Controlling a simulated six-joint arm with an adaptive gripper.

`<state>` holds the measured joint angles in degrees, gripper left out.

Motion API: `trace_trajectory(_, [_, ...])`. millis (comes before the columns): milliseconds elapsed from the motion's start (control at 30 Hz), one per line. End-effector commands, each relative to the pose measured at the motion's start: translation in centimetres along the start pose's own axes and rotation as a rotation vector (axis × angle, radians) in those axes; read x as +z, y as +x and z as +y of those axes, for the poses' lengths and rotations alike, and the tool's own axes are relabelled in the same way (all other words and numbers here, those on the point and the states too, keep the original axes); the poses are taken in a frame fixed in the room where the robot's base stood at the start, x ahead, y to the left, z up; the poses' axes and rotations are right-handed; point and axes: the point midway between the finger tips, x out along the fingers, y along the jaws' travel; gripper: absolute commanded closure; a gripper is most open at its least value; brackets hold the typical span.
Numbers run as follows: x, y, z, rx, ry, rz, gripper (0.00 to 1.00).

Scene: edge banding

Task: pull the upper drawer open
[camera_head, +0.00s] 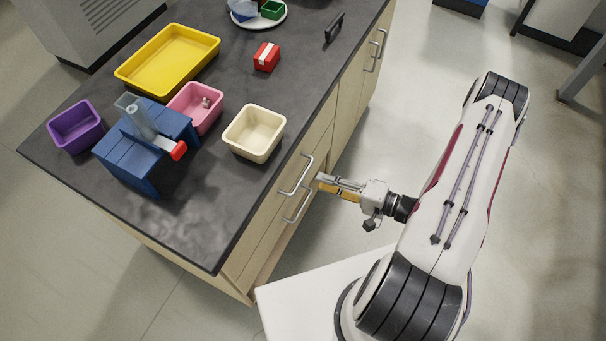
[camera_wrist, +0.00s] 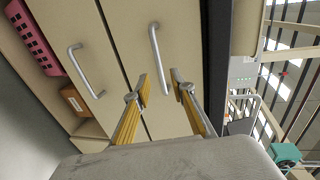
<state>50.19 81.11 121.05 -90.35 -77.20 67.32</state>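The upper drawer (camera_wrist: 160,110) is shut, just under the dark countertop. Its silver bar handle (camera_head: 296,177) shows whole in the head view and also in the wrist view (camera_wrist: 155,50). The lower drawer's handle (camera_head: 299,206) sits below it, also in the wrist view (camera_wrist: 84,72). My gripper (camera_head: 321,183) is just right of the upper handle, in front of the drawers. In the wrist view my gripper (camera_wrist: 160,90) is open, with one finger either side of the upper handle's near end. Nothing is held; the remaining gap to the handle is hard to judge.
The countertop (camera_head: 190,215) holds a cream bin (camera_head: 254,132), pink bin (camera_head: 197,107), purple bin (camera_head: 76,127), yellow tray (camera_head: 168,60), red box (camera_head: 266,57) and blue stand (camera_head: 130,165). A pink basket (camera_wrist: 36,40) and brown box (camera_wrist: 78,101) are below the drawers.

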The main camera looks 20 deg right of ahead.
Motion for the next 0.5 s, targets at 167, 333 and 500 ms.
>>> trace_trajectory(167, [0.0,0.1,0.0,0.001,-0.001,-0.001,0.76])
trace_trajectory(333, [0.0,0.7,0.0,0.001,-0.001,-0.001,0.76])
trace_trajectory(500, [0.0,1.7,0.0,0.001,-0.001,-0.002,0.76])
